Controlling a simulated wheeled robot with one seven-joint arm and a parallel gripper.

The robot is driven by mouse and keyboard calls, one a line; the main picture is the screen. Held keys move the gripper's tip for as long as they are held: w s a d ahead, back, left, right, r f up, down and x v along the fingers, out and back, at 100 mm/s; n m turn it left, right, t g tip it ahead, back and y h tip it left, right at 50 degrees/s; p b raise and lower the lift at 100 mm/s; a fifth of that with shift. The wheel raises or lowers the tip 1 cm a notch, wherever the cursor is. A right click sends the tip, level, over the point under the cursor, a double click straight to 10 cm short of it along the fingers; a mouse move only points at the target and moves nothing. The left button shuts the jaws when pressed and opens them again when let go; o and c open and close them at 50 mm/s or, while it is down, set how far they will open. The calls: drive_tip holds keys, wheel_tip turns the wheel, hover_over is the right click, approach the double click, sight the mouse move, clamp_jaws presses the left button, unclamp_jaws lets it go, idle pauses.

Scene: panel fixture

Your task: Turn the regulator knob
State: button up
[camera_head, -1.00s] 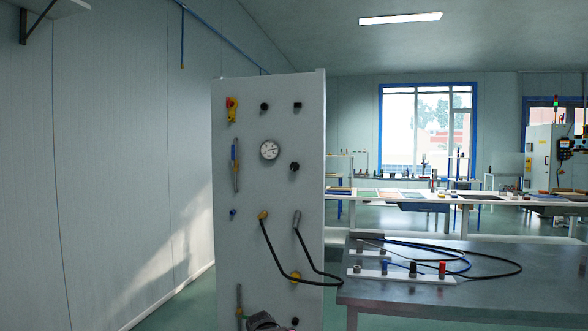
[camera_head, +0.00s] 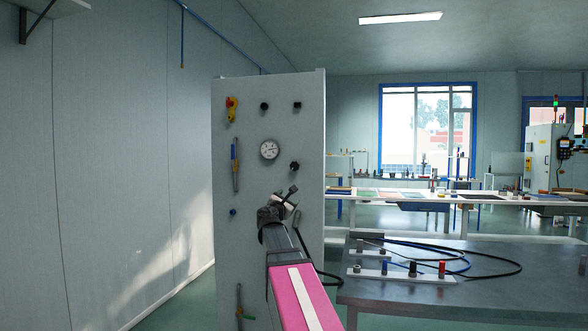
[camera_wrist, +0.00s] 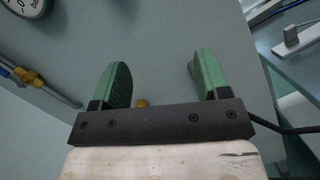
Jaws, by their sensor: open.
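The panel (camera_head: 262,115) stands upright with a round dial gauge (camera_head: 269,150) on it. A black knob (camera_head: 294,166) sits below and right of the gauge; it looks like the regulator knob. My gripper (camera_head: 287,196) is in front of the panel, just below that knob in the picture, apparently apart from it. In the wrist view my gripper (camera_wrist: 159,78) is open, with nothing between its green fingers. There the gauge (camera_wrist: 24,6) is cut off at the upper left, and I cannot make out the knob.
A yellow-and-red switch (camera_head: 231,109) and a blue-handled lever (camera_head: 235,165) are on the panel's left side. My arm hides the lower fittings and part of the black hose. A grey table (camera_head: 440,295) with hoses and connectors stands close on the right.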

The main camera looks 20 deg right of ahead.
sight(294, 166)
wheel_tip(294, 166, up, 8)
drive_tip(key=n+t, duration=0.2)
drive_tip(key=n, duration=0.2)
drive_tip(key=x, duration=1)
drive_tip(key=shift+w+r, duration=0.3)
drive_tip(key=shift+r, duration=0.1)
drive_tip(key=c, duration=0.9)
